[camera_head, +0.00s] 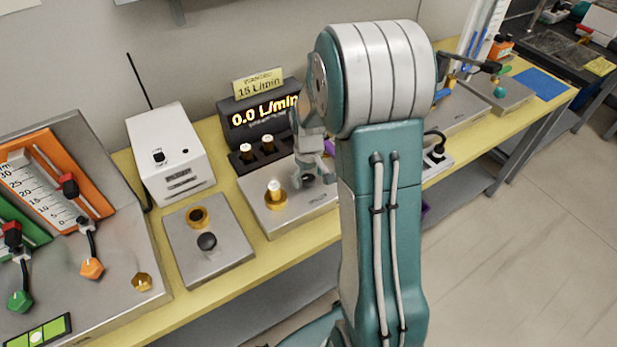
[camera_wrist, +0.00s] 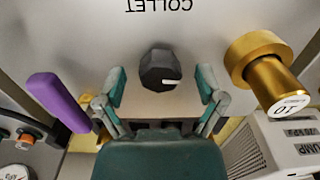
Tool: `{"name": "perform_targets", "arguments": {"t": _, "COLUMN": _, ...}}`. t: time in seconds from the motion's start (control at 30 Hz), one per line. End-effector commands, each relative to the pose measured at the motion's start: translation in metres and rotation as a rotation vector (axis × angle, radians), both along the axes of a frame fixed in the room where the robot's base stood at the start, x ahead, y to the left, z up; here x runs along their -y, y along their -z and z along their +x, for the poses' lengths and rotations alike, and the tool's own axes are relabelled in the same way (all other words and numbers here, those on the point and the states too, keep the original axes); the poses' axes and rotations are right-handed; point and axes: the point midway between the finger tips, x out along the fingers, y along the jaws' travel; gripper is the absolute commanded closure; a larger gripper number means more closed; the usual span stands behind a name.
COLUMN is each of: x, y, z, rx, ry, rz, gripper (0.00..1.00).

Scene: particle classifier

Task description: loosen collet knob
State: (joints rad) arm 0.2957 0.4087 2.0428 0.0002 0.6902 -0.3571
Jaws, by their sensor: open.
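The collet knob (camera_wrist: 160,70) is a dark, faceted knob with a white pointer mark, below an upside-down COLLET label in the wrist view. My gripper (camera_wrist: 160,88) is open, with one teal-tipped finger on each side of the knob. Gaps show between the knob and both fingers, so it is not gripped. In the head view my gripper (camera_head: 318,168) is over the grey metal panel (camera_head: 262,216), and the knob is mostly hidden beneath it.
A brass post with a white cap (camera_wrist: 262,68) stands right of the knob in the wrist view. A purple handle (camera_wrist: 58,100) lies to the left. In the head view, a display reading 0.0 L/min (camera_head: 262,120) stands behind the panel and a white box (camera_head: 170,155) stands left.

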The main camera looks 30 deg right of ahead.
Motion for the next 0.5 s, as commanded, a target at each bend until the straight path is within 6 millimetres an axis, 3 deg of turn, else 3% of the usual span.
{"name": "perform_targets", "arguments": {"t": 0.3, "x": 0.0, "y": 0.0034, "z": -0.0002, "rx": 0.001, "ry": -0.001, "rz": 0.0, "gripper": 0.12}}
{"name": "perform_targets", "arguments": {"t": 0.4, "x": 0.0, "y": 0.0036, "z": 0.0, "rx": 0.0, "ry": -0.001, "rz": 0.0, "gripper": 0.57}}
{"name": "perform_targets", "arguments": {"t": 0.5, "x": 0.0, "y": 0.0036, "z": 0.0, "rx": 0.0, "ry": -0.001, "rz": 0.0, "gripper": 0.94}}
